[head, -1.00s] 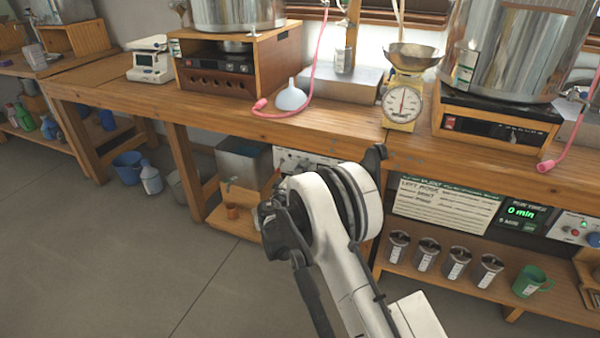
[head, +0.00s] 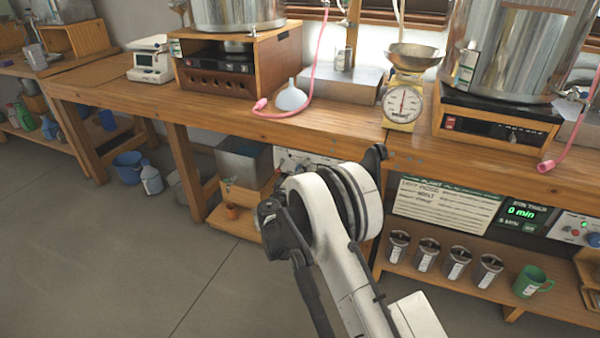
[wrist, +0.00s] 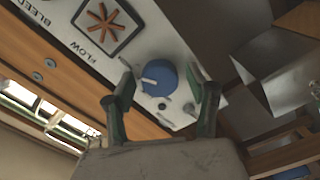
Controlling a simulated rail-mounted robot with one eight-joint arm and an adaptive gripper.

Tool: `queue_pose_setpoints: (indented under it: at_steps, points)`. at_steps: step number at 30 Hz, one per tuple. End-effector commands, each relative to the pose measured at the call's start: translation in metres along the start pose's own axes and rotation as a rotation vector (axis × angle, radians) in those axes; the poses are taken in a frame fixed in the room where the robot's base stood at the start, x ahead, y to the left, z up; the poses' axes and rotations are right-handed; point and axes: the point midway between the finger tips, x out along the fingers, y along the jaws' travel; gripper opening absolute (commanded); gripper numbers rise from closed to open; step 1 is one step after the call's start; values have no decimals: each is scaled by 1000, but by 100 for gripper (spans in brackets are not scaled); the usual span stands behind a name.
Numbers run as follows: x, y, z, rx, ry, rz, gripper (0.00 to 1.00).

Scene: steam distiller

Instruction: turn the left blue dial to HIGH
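A round blue dial (wrist: 158,77) with a white pointer mark sits on a light control panel (wrist: 156,45) in the wrist view. My gripper (wrist: 161,84) is open, with one finger to the left of the dial and one to the right. I cannot tell whether either finger touches it. The pointer aims toward the left in that view, and no HIGH mark is legible. In the head view part of the panel (head: 305,160) shows under the bench, while my arm hides the gripper and the dial.
The panel also carries an orange star-shaped handle (wrist: 105,27) beside the word FLOW, and small knobs near the dial. The bench edge (head: 340,137) runs above the panel. A metal box (head: 244,160) stands left of it. Several grey canisters (head: 427,255) stand on the lower shelf.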

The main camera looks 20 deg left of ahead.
Motion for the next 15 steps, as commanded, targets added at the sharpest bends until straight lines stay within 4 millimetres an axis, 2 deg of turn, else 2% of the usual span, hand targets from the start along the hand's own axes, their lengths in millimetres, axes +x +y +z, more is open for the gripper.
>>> queue_pose_setpoints:
  at_steps: [9, 15]
  points:
    - [-3, 0, 0, 0, 0, 0, 53]
    - [-28, 0, -1, 0, 1, -1, 53]
